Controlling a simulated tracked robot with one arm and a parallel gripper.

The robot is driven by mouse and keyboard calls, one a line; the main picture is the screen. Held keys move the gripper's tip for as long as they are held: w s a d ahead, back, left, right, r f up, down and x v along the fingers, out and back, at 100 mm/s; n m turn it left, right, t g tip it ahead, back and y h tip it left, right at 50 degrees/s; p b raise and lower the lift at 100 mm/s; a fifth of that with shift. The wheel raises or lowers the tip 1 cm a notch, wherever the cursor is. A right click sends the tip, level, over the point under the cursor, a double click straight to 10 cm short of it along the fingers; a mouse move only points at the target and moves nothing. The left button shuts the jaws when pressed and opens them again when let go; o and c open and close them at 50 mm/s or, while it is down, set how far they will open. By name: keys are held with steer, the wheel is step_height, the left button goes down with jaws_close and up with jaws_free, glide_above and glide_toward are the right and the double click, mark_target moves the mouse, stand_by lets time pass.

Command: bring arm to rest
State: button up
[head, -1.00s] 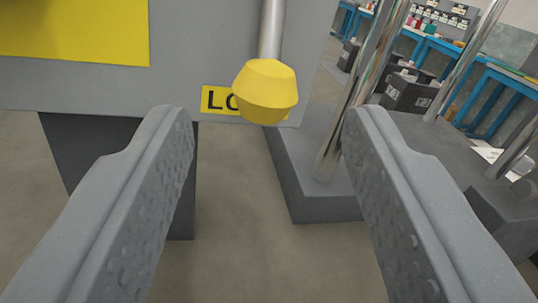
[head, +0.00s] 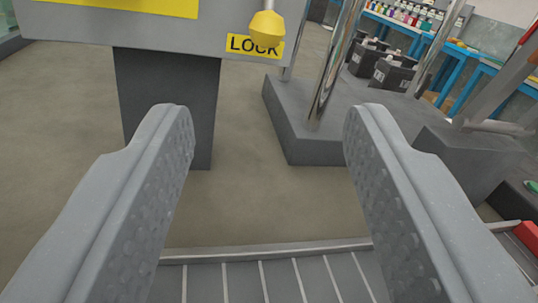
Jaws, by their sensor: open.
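My gripper (head: 268,115) is open and empty, its two grey jaws spread wide in the lower half of the head view. A yellow knob (head: 267,28) on a metal rod sits beyond and above the jaws, apart from them. It partly covers a yellow LOCK label (head: 254,46) on a grey panel (head: 160,32). The panel stands on a dark post (head: 168,105).
A grey plinth (head: 300,135) with metal poles (head: 328,85) stands behind the right jaw. Black crates (head: 390,75) and blue benches (head: 458,84) with bottles are at the back right. A slatted grey surface (head: 270,280) lies at the bottom. The floor at left is clear.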

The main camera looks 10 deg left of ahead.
stand_by(0.4)
steer(key=s+d+r+m+h+p, duration=0.1)
steer(key=s+d+r+h, duration=0.15)
steer(key=r, duration=0.65)
steer(key=s+d+r+m+h, duration=0.1)
steer(key=d+r+m+h, duration=0.15)
steer(key=r, duration=0.75)
steer(key=s+d+r+h+p, duration=0.1)
steer(key=d+r, duration=0.2)
steer(key=r, duration=0.6)
steer(key=s+d+r+m+g+p, duration=0.1)
steer(key=s+r+m, duration=0.2)
steer(key=s+r, duration=1.8)
steer(key=s, duration=0.3)
steer(key=shift+s+d+g+h, duration=0.3)
steer(key=shift+d+g, duration=0.1)
